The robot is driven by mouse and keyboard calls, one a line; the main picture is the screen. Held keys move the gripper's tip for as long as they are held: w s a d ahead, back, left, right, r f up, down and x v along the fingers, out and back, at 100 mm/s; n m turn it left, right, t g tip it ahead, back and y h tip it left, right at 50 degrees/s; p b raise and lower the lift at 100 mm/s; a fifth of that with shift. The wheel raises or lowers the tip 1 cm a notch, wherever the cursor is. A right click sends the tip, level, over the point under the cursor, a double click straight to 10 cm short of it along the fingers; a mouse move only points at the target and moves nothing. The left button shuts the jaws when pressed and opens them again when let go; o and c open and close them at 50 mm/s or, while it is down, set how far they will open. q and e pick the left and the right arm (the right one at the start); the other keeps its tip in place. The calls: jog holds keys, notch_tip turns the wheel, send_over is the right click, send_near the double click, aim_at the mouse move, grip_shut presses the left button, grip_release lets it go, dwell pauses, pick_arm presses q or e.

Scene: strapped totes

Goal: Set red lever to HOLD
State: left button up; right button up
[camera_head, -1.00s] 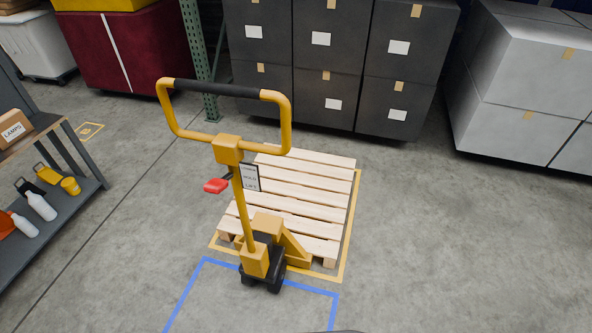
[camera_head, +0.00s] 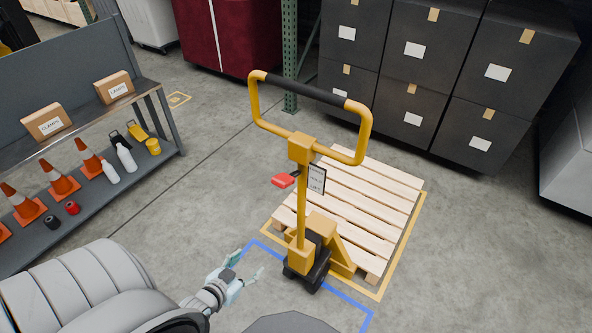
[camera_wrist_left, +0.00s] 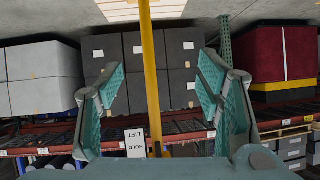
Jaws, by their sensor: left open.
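The red lever (camera_head: 283,181) sticks out to the left from the upright yellow column of the pallet jack (camera_head: 302,215), below its looped handle. A small sign (camera_head: 317,179) hangs at the column's right. In the left wrist view the sign (camera_wrist_left: 135,143) is upside down and reads HOLD and LIFT. I cannot tell the lever's setting. My left gripper (camera_head: 249,265) is open and empty, lower left of the lever and apart from it. In the left wrist view the yellow column (camera_wrist_left: 152,80) shows between its spread fingers. The lever cannot be made out there. My right gripper is out of view.
A wooden pallet (camera_head: 355,205) lies behind the jack. A grey shelf unit (camera_head: 160,165) with cones, bottles and boxes stands at left. Dark stacked boxes (camera_head: 425,85) stand at the back. Blue floor tape (camera_head: 345,298) runs before the jack. Floor between shelf and jack is clear.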

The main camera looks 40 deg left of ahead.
aim_at(289, 175)
pick_arm(q)
jog(key=w+r+t+h, duration=0.1)
jog(key=w+r+t, duration=0.25)
jog(key=r, duration=0.65)
jog(key=w+r+t, duration=0.3)
jog(key=w+r, duration=0.1)
jog(key=r, duration=0.6)
jog(key=w+b, duration=0.1)
jog(key=w, duration=0.3)
jog(key=w+b, duration=0.2)
jog(key=w, duration=0.3)
jog(key=w+b, duration=0.2)
jog(key=w, duration=0.2)
jog(key=shift+w+f, duration=0.2)
jog(key=shift+f, duration=0.15)
jog(key=shift+w+r, duration=0.1)
jog(key=shift+w, duration=0.15)
jog(key=shift+r, duration=0.15)
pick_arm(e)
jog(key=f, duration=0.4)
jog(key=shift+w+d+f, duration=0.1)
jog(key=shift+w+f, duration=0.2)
